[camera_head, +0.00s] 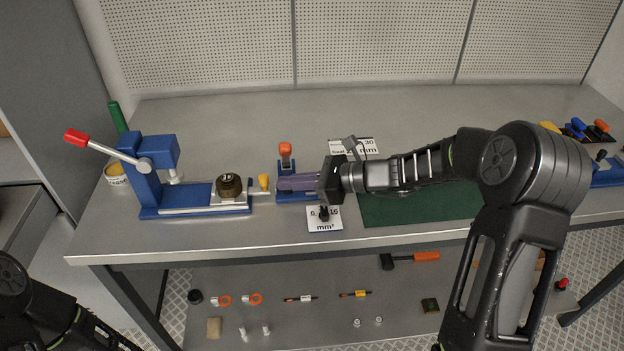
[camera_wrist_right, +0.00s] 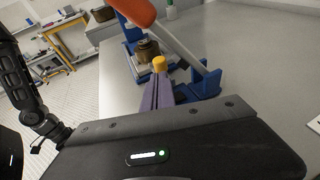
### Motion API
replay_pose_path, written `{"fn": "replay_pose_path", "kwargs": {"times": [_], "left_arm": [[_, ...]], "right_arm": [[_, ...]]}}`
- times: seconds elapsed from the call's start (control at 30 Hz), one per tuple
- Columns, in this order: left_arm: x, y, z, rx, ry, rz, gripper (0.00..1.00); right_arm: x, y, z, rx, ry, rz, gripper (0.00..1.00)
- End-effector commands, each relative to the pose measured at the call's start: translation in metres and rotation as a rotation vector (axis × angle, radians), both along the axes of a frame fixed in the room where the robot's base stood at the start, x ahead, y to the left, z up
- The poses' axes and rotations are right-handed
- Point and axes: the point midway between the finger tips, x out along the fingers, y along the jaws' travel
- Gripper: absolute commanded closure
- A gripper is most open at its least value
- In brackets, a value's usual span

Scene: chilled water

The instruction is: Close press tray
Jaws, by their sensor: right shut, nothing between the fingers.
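The blue press (camera_head: 158,175) with a red-tipped lever stands at the left of the bench. Its tray (camera_head: 228,197) sticks out to the right of the press column, with a round brown part (camera_head: 229,185) on it and a yellow knob (camera_head: 264,182) at its right end. My right gripper (camera_head: 284,183) is shut and empty, pointing left, its fingertips just right of the knob. In the right wrist view the knob (camera_wrist_right: 159,64) is straight ahead of the purple fingers (camera_wrist_right: 158,94); I cannot tell whether they touch. My left gripper is out of view.
A blue stand with an orange-handled lever (camera_head: 285,150) is right beside my right gripper. Label cards (camera_head: 325,224) and a green mat (camera_head: 415,206) lie to the right. Small parts lie on the lower shelf (camera_head: 310,325).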

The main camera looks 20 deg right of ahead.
Motion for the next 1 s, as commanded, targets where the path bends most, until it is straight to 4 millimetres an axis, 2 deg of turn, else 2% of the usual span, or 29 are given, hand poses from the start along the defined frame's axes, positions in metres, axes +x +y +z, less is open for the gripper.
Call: {"fn": "replay_pose_path", "kwargs": {"times": [0.2,0.57,0.83,1.0], "left_arm": [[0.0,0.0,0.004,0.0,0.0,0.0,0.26],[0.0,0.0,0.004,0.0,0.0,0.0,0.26],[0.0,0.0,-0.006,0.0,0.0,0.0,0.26],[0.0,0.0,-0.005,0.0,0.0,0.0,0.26]], "right_arm": [[0.009,0.014,0.0,0.0,0.0,0.0,1.0],[0.01,0.016,0.0,-0.001,-0.001,-0.001,1.0],[0.019,0.051,-0.001,0.0,-0.001,0.001,1.0],[0.02,0.055,0.0,-0.001,0.001,0.0,1.0]]}}
